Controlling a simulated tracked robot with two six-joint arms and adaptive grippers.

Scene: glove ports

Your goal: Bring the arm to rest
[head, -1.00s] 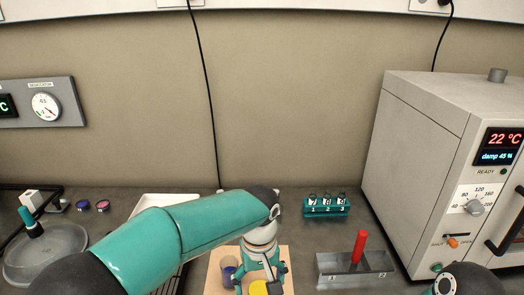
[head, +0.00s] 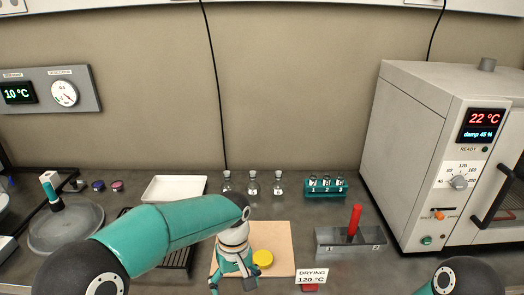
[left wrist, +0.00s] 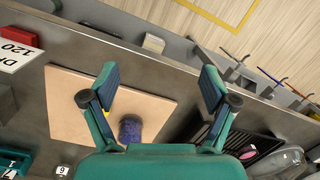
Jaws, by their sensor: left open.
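My left gripper (head: 234,284) is over the front left part of the pale board (head: 283,232). In the left wrist view its two fingers (left wrist: 158,85) are spread wide with nothing between the tips. A small jar with dark blue contents (left wrist: 130,130) stands on the board close to the gripper, apart from the fingers; my gripper hides it in the head view. A yellow disc (head: 263,258) lies on the board to the right of the gripper. My left arm reaches in from the lower left. Of my right arm only a link shows at the lower right; its gripper is out of view.
Several stoppered bottles (head: 253,186) and a teal vial rack (head: 326,188) stand behind the board. A grey metal holder with a red handle (head: 354,222) and a "DRYING 120 °C" sign (head: 312,277) are right. The oven (head: 425,150) bounds the right. A white tray (head: 174,187) lies back left.

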